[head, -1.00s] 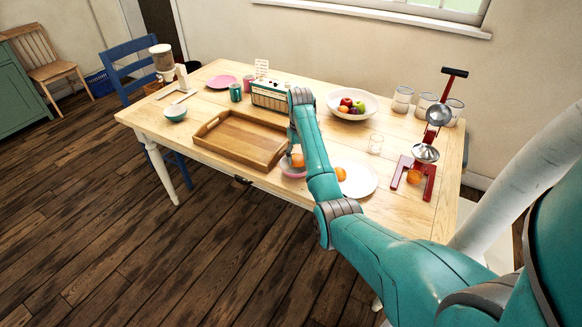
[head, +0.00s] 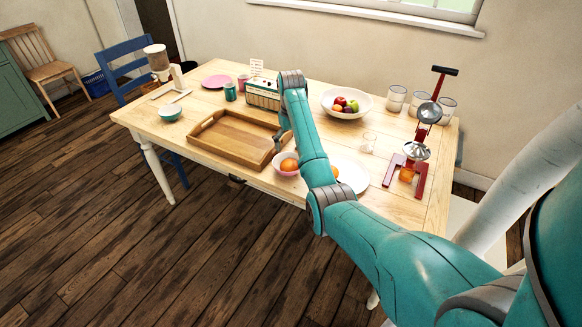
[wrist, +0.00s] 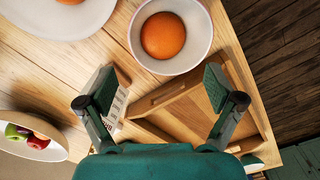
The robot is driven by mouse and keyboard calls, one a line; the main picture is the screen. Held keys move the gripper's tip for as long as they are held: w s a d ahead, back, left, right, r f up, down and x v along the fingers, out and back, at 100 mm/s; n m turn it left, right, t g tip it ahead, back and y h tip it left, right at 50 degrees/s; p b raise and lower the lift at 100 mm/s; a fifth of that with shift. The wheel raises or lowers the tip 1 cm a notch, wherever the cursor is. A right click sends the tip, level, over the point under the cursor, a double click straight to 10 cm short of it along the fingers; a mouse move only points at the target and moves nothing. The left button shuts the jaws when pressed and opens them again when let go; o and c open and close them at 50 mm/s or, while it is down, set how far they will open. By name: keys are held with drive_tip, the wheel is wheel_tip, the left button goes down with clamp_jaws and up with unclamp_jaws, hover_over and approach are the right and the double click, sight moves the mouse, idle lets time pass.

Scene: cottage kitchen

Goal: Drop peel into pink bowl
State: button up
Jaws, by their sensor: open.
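The pink bowl (head: 279,171) stands on the table beside the wooden tray. A round orange piece of peel (head: 289,165) lies inside it. In the wrist view the bowl (wrist: 137,44) is near the top centre, with the peel (wrist: 163,36) inside and bare bowl wall around it. My gripper (wrist: 160,88) is open and empty, its fingers spread just below the bowl in that view. In the head view my arm partly hides the gripper (head: 281,136) behind the bowl. Whether the peel is hollow cannot be seen.
A white plate (head: 354,175) with another orange piece is right of the bowl. The wooden tray (head: 215,152) lies left, a radio (head: 262,94) behind. A fruit bowl (head: 331,105) is at the back, and a red juicer (head: 420,165) at the right.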

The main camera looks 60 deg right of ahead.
drive_tip(key=w+a+r, duration=0.3)
drive_tip(key=w+a, duration=0.6)
drive_tip(key=a, duration=0.2)
drive_tip(key=w+a+r, duration=0.4)
drive_tip(key=w+a, duration=0.4)
drive_tip(key=a, duration=0.3)
drive_tip(key=shift+w+r, duration=0.2)
drive_tip(key=shift+w, duration=0.15)
drive_tip(key=shift+a, duration=0.1)
